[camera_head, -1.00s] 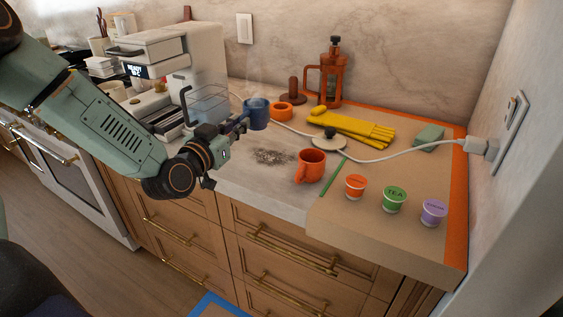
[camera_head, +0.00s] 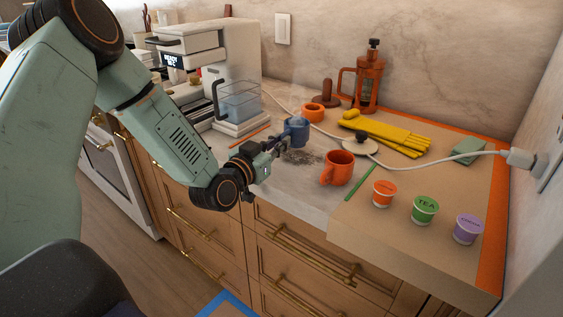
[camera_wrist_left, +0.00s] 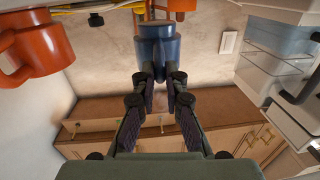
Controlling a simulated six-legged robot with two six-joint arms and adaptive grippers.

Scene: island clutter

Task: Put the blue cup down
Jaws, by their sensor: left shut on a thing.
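The blue cup (camera_head: 296,131) is upright at the tip of my left gripper (camera_head: 279,144), just behind the dark spill of grounds (camera_head: 303,157) on the counter. In the left wrist view the fingers (camera_wrist_left: 160,75) are closed on the near side of the cup (camera_wrist_left: 159,47), seemingly at its handle. I cannot tell whether the cup's base touches the counter. Faint steam rises above it. My right gripper is not in view.
An orange mug (camera_head: 337,168) stands right of the spill, and a small orange cup (camera_head: 313,112) behind the blue cup. The coffee machine (camera_head: 205,60) is left. Yellow gloves (camera_head: 390,132), a white cable and several pods lie right. Bare counter (camera_head: 290,190) shows in front.

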